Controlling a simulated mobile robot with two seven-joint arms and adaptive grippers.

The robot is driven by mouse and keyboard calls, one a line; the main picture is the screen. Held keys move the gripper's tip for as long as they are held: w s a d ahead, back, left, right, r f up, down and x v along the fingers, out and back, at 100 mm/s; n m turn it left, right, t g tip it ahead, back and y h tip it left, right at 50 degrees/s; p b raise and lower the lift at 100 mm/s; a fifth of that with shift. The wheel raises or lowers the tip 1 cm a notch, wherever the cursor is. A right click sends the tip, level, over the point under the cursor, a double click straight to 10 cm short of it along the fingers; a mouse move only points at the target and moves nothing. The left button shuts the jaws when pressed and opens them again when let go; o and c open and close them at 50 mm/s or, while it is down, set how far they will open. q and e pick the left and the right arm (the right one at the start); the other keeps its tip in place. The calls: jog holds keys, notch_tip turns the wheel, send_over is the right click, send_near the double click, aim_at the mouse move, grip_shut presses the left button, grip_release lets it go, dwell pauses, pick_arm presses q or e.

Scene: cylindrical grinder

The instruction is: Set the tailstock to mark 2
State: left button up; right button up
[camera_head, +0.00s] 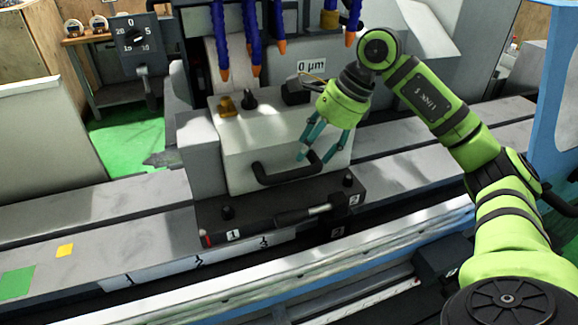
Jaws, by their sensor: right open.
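The tailstock (242,140) is a light grey block on a black base, standing on the grey machine table. A black bar handle (285,176) is on its front face. Its base carries a lever (300,214) and small labels 1 and 2. A white mark scale (185,265) runs along the table below the base, partly hidden at the right by the base. My right gripper (317,155) is open, its teal fingers pointing down at the right end of the handle. I cannot tell whether they touch it. My left gripper is out of view.
Blue hoses with orange tips (240,45) hang above the tailstock. A dial box (134,45) stands at the upper left. A 0 µm label (312,66) is behind. The table left of the tailstock is clear apart from green and yellow patches (65,250).

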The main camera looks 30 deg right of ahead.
aim_at(299, 173)
jog(key=x, duration=0.2)
jog(key=p+x, duration=0.1)
jog(key=x, duration=0.1)
jog(key=p+x, duration=0.1)
jog(key=shift+s+f, duration=0.2)
jog(key=shift+f, duration=0.3)
jog(key=shift+w+a+f, duration=0.15)
jog(key=shift+f, duration=0.25)
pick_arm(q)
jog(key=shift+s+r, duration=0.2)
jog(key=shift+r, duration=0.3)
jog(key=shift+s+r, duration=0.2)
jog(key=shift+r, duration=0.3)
